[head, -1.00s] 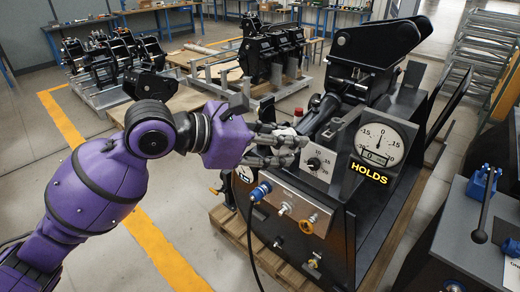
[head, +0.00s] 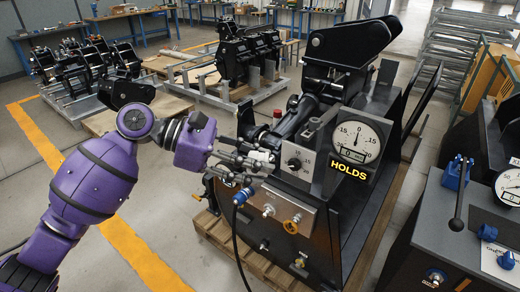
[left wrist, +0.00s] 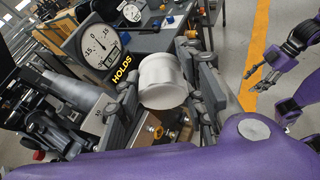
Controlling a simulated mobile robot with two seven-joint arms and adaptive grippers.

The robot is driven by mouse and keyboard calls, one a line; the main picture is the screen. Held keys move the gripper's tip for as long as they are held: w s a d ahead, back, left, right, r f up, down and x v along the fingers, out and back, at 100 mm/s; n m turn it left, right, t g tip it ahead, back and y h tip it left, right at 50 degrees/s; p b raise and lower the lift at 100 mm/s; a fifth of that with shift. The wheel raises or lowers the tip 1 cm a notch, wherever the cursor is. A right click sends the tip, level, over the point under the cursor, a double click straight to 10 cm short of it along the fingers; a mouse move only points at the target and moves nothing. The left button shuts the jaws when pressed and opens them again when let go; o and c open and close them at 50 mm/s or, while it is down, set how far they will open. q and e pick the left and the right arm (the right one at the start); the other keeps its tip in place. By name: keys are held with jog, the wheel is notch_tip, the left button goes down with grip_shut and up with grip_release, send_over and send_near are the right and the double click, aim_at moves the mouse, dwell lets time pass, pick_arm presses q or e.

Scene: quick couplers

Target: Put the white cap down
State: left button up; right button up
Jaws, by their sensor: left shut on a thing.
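My left gripper (head: 250,160) is shut on the white cap (head: 262,156), above the front left edge of the black test bench (head: 325,225). In the left wrist view the white cap (left wrist: 162,82) is a smooth, short cylinder between the dark fingers of my left gripper (left wrist: 165,90). The fingers hide part of the cap in the head view. My right gripper (left wrist: 262,72) shows small at the right of the left wrist view, apart from the cap; how far its fingers are open is unclear.
The bench's front panel carries a blue coupler (head: 241,197) with a black hose, and several fittings. A dial gauge (head: 357,138) sits above a lit HOLDS sign (head: 348,171). A second bench (head: 470,225) stands at the right. Open floor with a yellow line (head: 130,240) lies left.

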pick_arm(q)
jog(key=shift+s+a+f+m+g+y, duration=1.15)
jog(key=shift+f+m+g+y, duration=1.7)
jog(key=shift+m+g, duration=2.35)
jog(key=r+n+t+h, duration=0.1)
jog(key=n+t+h, duration=0.1)
jog(key=n+t, duration=0.1)
jog(key=w+d+r+n+t+h, duration=0.1)
jog(key=n+t, duration=0.2)
jog(key=d+r+n+t+h, duration=0.1)
jog(key=r+n+t+h, duration=0.1)
jog(key=n+t, duration=0.1)
jog(key=shift+w+d+r+n+t+h, duration=0.1)
jog(key=shift+w+n+t+h, duration=0.25)
jog(key=shift+n+t, duration=0.05)
jog(key=s+a+f+n+t+y, duration=0.1)
jog(key=s+a+f+n+t, duration=0.1)
jog(key=a, duration=0.5)
jog(key=s+a+f+n+t+y, duration=0.1)
jog(key=s+a+f+n+t, duration=0.1)
jog(key=a+f+n+t, duration=0.3)
jog(key=a+t, duration=0.1)
jog(key=a, duration=0.2)
jog(key=shift+s+f+n+y, duration=0.15)
jog(key=shift+s+n+y, duration=0.15)
jog(key=shift+s+y, duration=0.1)
pick_arm(e)
jog(key=shift+s+d, duration=0.1)
jog(key=shift+w, duration=0.25)
